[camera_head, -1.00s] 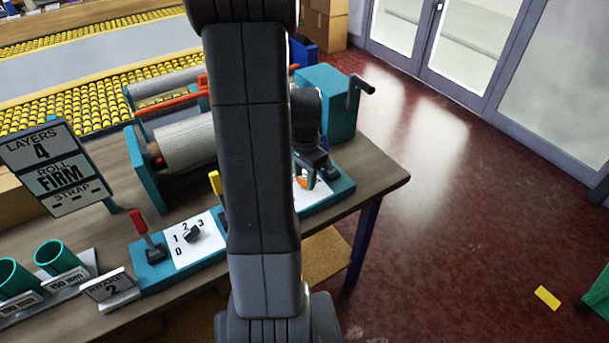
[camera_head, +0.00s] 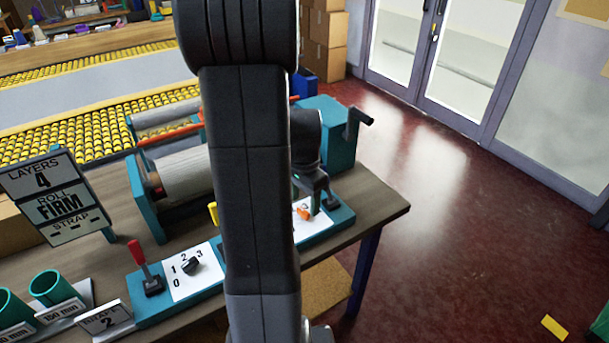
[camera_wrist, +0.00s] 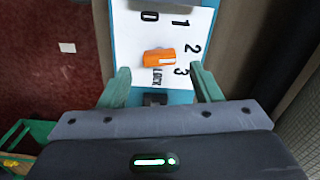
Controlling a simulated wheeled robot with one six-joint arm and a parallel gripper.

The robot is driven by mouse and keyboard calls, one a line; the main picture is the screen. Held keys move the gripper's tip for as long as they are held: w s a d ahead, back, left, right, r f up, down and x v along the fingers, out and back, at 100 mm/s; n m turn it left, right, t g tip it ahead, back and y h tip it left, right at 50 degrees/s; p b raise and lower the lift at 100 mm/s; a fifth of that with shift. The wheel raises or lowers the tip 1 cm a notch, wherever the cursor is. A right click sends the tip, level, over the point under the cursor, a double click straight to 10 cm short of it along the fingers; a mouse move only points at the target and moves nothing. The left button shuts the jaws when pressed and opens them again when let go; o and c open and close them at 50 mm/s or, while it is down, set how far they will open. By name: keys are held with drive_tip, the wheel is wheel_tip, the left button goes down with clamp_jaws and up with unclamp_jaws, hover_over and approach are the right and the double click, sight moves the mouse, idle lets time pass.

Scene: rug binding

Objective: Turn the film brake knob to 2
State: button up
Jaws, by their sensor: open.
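An orange knob (camera_wrist: 158,57) sits on a white dial plate (camera_wrist: 141,22) marked 0, 1, 2, 3 and LOCK in the wrist view. It lies crosswise, its pale-marked end toward the 2 and 3 side. In the head view the orange knob (camera_head: 304,214) shows beside my arm. My gripper (camera_wrist: 160,76) is open, its green fingers either side of the plate and apart from the knob. A second, black knob (camera_head: 190,265) stands on a plate numbered 0 to 3. A placard (camera_head: 104,318) reading BRAKE 2 stands left of it. Which knob is the film brake is unclear.
A red-handled lever (camera_head: 136,250) and a yellow one (camera_head: 213,214) stand near the black knob. A roll machine (camera_head: 185,172) and a teal crank box (camera_head: 325,128) stand behind. A sign (camera_head: 48,200) reads LAYERS 4, ROLL FIRM. The floor at right is mostly clear.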

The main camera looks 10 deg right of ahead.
sight(304, 209)
wheel_tip(304, 209, up, 11)
idle(0.3)
drive_tip(key=shift+f, duration=0.1)
wheel_tip(304, 209, down, 14)
drive_tip(key=shift+r, duration=0.2)
idle(0.6)
